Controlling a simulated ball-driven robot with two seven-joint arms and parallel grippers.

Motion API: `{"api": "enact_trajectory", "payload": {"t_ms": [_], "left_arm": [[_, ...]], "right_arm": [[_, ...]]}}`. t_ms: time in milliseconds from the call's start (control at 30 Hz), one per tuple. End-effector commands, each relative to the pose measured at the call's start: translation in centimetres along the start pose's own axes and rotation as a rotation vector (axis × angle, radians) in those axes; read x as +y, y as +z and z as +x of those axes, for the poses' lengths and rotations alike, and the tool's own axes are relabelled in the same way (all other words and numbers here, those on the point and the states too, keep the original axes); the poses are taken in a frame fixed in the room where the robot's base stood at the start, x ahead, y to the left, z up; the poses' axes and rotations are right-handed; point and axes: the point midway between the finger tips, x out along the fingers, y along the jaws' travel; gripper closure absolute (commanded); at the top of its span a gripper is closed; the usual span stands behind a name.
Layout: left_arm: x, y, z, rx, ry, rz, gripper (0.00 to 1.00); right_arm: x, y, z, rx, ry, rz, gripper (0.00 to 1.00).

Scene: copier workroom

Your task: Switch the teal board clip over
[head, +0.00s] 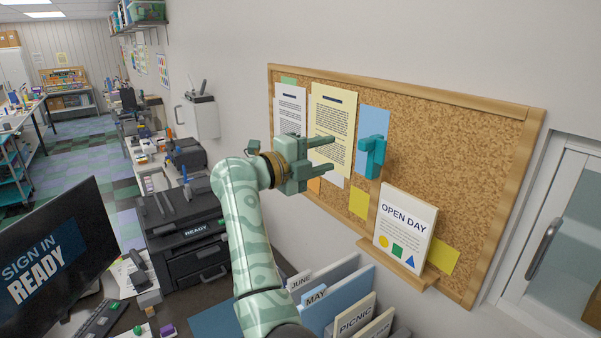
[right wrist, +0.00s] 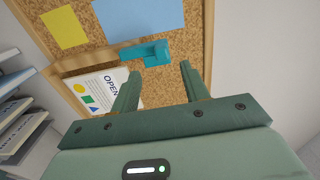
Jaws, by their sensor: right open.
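The teal board clip (head: 374,158) is on the cork board over a light blue sheet (head: 375,122). In the head view it has an upright part and a short arm sticking out to the left. My right gripper (head: 333,154) is left of the clip, open and empty, its fingers pointing toward it and apart from it. In the right wrist view the clip (right wrist: 146,53) lies just beyond the open fingertips (right wrist: 160,74), a little to the left of the middle. My left gripper is not in view.
The cork board (head: 455,140) has a wooden frame, with several pinned papers. An "OPEN DAY" card (head: 405,228) stands on a small ledge below the clip. A glass-fronted cabinet (head: 560,220) is at the right.

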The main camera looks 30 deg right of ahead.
Motion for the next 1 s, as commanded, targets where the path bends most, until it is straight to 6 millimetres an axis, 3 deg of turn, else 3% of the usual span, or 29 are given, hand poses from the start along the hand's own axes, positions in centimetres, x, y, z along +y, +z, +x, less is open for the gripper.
{"api": "enact_trajectory", "payload": {"t_ms": [133,333,1000], "left_arm": [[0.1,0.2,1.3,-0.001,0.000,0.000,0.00],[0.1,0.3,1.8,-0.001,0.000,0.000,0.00],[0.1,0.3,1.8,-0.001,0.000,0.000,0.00]], "right_arm": [[0.2,0.1,-3.4,-0.001,-0.003,0.001,0.55],[0.1,0.1,-6.0,0.000,-0.002,-0.001,0.55],[-0.3,0.2,-6.4,-0.006,-0.016,0.035,0.55]]}}
